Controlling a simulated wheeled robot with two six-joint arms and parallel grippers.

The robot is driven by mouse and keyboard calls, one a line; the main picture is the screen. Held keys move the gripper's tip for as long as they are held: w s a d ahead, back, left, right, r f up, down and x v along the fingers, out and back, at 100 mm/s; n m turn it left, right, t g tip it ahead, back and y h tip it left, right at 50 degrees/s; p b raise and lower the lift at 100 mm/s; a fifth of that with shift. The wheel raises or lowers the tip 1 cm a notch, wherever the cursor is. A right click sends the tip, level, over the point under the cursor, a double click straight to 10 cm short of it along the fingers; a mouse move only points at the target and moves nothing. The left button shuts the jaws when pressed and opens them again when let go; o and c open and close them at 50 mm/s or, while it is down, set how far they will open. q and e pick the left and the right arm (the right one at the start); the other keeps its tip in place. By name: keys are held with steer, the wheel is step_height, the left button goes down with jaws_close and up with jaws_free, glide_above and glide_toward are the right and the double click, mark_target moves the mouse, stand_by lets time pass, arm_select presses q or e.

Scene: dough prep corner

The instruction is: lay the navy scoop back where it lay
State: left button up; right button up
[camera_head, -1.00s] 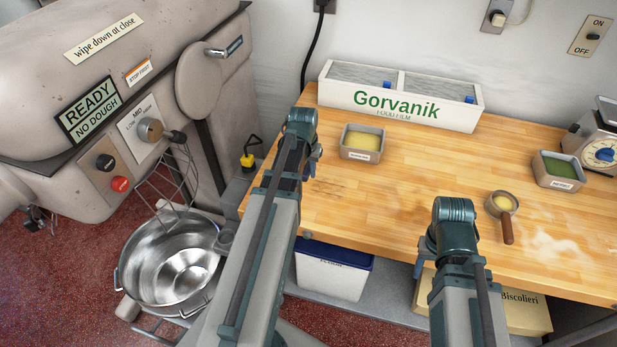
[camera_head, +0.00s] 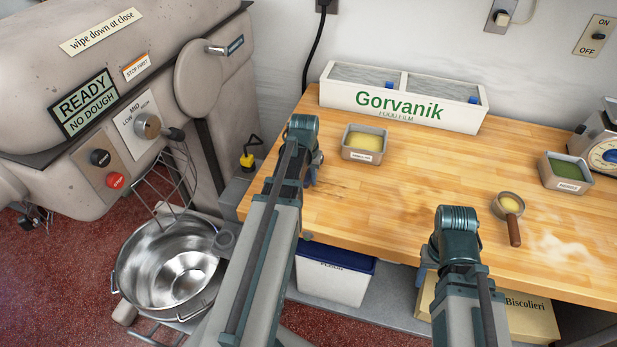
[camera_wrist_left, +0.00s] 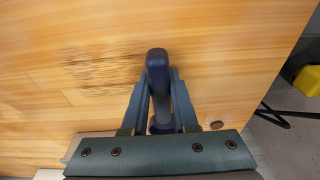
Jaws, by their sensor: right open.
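The navy scoop (camera_wrist_left: 157,72) shows in the left wrist view as a dark, rounded bar pointing away from the wrist. My left gripper (camera_wrist_left: 160,78) has its two fingers closed against both sides of it, above the wooden worktop. The scoop's lower part is hidden by the fingers and wrist. In the head view my left gripper (camera_head: 312,172) is mostly hidden behind its own arm, near the worktop's left end, and I cannot make out the scoop there. My right gripper (camera_head: 422,270) is open at the worktop's front edge, largely hidden by its arm.
The wooden worktop (camera_head: 400,200) has dark scuffs near my left gripper. A yellow-filled tray (camera_head: 366,142), a Gorvanik film box (camera_head: 400,112), a wooden-handled round cup (camera_head: 509,206), a green-filled tray (camera_head: 566,172) and a scale (camera_head: 600,145) stand on it. The mixer (camera_head: 120,100) is left.

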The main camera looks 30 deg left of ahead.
arm_select(q)
steer(key=o, duration=0.4)
steer(key=shift+d, duration=0.1)
steer(key=shift+r+p, duration=0.45)
steer(key=shift+p, duration=0.05)
steer(key=r+p, duration=0.4)
steer(key=s+r+p, duration=0.1)
steer(key=r+p, duration=0.3)
steer(key=s+r+p, duration=0.1)
steer(key=r+p, duration=0.3)
steer(key=shift+d+r, duration=0.1)
